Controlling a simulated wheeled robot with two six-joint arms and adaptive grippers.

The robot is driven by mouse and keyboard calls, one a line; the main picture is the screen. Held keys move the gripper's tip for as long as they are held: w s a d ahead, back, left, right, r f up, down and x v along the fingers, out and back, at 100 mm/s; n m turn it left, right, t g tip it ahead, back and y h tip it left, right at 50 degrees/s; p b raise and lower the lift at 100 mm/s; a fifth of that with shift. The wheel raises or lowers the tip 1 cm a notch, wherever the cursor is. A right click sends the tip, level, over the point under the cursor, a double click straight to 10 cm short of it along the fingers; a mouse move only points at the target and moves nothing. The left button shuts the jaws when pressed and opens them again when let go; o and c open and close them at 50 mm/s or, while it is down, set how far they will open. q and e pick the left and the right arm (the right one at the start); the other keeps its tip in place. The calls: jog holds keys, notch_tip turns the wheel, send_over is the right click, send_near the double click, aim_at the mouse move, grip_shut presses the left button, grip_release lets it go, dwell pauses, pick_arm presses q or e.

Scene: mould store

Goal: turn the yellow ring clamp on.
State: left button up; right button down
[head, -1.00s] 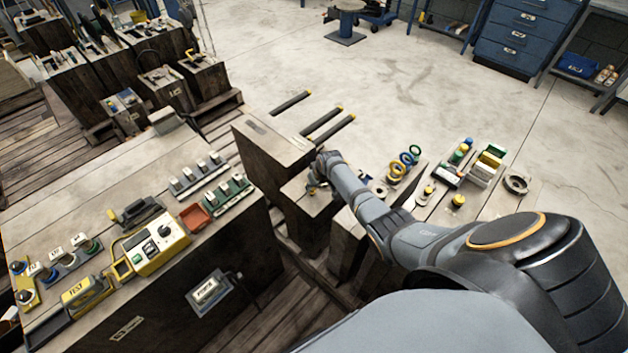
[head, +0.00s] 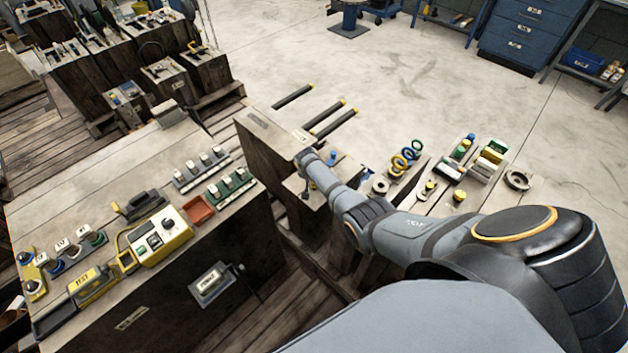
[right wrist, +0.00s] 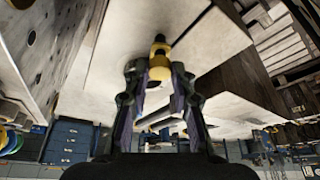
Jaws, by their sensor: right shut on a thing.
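In the right wrist view my right gripper (right wrist: 158,75) is shut on the yellow ring clamp (right wrist: 159,67), a small yellow piece between the fingertips. A second yellow part with a dark tip (right wrist: 160,46) shows just beyond it; I cannot tell whether the two touch. In the head view my right arm reaches over a low wooden block (head: 318,188) beside a taller block. The wrist hides the fingertips and the clamp there. A blue-capped part (head: 332,157) stands on the block beside the wrist. My left gripper is not in view.
Coloured rings (head: 403,160) and several small fittings stand on blocks to the right of the arm. Three dark bars (head: 330,120) with yellow ends lie behind. A yellow control box (head: 160,238) and a red tray (head: 197,209) sit on the left bench.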

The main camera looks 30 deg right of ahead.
jog(key=shift+m, duration=0.5)
jog(key=c, duration=1.1)
grip_release()
jog(key=v, duration=1.2)
jog(key=shift+w+a, duration=0.15)
jog(key=shift+w, duration=0.05)
